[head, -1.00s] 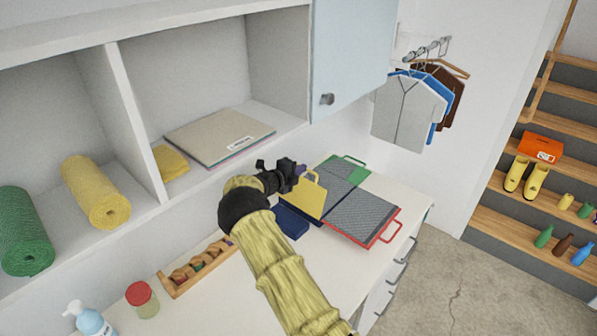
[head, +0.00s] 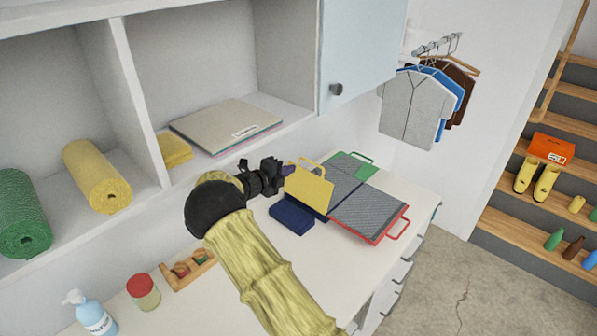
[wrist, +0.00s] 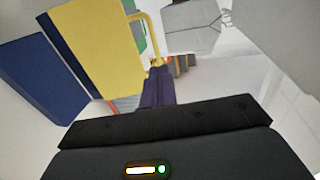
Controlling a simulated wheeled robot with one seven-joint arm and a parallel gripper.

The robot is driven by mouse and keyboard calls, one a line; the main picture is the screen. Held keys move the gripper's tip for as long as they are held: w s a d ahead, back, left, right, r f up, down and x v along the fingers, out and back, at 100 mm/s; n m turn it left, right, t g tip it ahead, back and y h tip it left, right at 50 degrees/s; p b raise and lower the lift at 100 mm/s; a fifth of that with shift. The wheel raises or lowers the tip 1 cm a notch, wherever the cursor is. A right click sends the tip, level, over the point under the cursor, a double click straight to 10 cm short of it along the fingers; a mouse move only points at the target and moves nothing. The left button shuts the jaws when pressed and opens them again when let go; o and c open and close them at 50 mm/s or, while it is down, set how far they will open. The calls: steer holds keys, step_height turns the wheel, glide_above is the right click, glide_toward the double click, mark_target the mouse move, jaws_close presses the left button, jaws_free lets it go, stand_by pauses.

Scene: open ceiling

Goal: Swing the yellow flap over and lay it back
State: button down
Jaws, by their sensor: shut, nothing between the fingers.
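The yellow flap (head: 310,187) stands raised and tilted on the left part of the grey folding board (head: 368,210). Its loop handle (head: 312,166) is on its upper edge. My gripper (head: 287,170) is shut and empty at the flap's upper left corner. In the wrist view, the dark purple fingers (wrist: 158,88) are together just beside the handle (wrist: 152,35) and the yellow face (wrist: 100,45). I cannot tell whether they touch the flap.
A navy block (head: 291,215) lies left of the board. The board's green end (head: 352,165) and red handle (head: 398,228) are flat on the counter. A shelf edge (head: 240,150) and blue cabinet door (head: 360,50) overhang behind. A wooden rack (head: 188,270) and jar (head: 143,291) stand front left.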

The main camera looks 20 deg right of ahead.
steer(key=v, duration=0.3)
steer(key=shift+w, duration=0.15)
stand_by(1.1)
